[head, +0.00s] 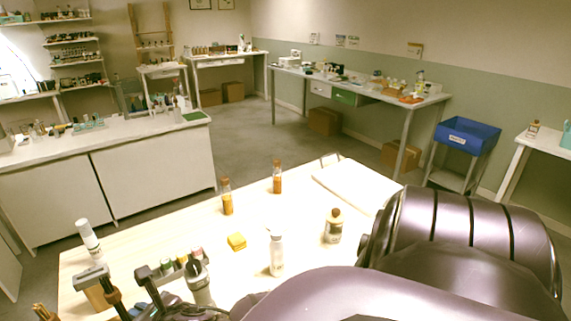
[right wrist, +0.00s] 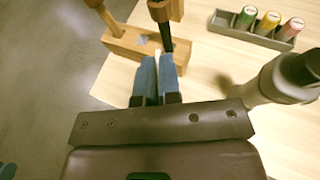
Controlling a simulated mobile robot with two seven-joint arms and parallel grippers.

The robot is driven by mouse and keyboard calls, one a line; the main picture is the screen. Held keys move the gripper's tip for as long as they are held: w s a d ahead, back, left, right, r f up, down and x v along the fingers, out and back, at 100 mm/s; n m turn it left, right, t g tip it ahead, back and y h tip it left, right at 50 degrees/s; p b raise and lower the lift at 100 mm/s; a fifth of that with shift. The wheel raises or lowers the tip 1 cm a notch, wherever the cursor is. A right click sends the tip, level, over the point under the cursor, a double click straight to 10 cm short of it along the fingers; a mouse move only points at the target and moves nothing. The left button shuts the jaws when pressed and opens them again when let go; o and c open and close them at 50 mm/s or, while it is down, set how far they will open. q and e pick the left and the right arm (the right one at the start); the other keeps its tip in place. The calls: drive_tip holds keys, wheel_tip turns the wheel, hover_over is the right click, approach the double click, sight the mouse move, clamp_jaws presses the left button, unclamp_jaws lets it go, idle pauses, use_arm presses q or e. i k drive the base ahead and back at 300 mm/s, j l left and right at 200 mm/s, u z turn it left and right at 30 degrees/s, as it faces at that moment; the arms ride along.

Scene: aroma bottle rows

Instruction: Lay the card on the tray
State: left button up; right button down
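My right gripper (right wrist: 157,68) shows in the right wrist view with its two blue fingertips close together. A thin pale sliver between the tips looks like the card (right wrist: 157,54) seen edge-on; most of it is hidden by the fingers. The fingertips are beside a wooden block (right wrist: 125,43) with dark, brown-topped tools standing in it. In the head view my right arm covers the lower right. A flat white piece, which may be the tray (head: 357,188), lies at the far right of the table.
A grey rack (right wrist: 240,27) of colour-capped vials and a grey cylinder (right wrist: 282,80) stand right of the gripper.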

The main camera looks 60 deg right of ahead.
sight(368, 192)
drive_tip(key=l+z, duration=0.2)
drive_tip(key=z, duration=0.25)
drive_tip(key=k+l+z, duration=0.1)
drive_tip(key=z, duration=0.35)
drive_tip(key=l+z, duration=0.5)
drive_tip(key=z, duration=0.35)
drive_tip(key=i+l+z, duration=0.15)
drive_tip(key=z, duration=0.3)
drive_tip(key=l+z, duration=0.2)
drive_tip(key=z, duration=0.25)
drive_tip(key=i+l+z, duration=0.2)
drive_tip(key=i+l+u, duration=0.1)
drive_tip(key=u, duration=0.3)
drive_tip(key=i+l+u, duration=0.15)
drive_tip(key=u, duration=0.25)
drive_tip(key=i+l+u, duration=0.1)
drive_tip(key=u, duration=0.3)
drive_tip(key=l+u, duration=0.4)
drive_tip(key=i+l+u, duration=0.15)
drive_tip(key=l+u, duration=0.25)
drive_tip(key=i+l+u, duration=0.1)
drive_tip(key=l+u, duration=0.15)
drive_tip(key=u, duration=0.15)
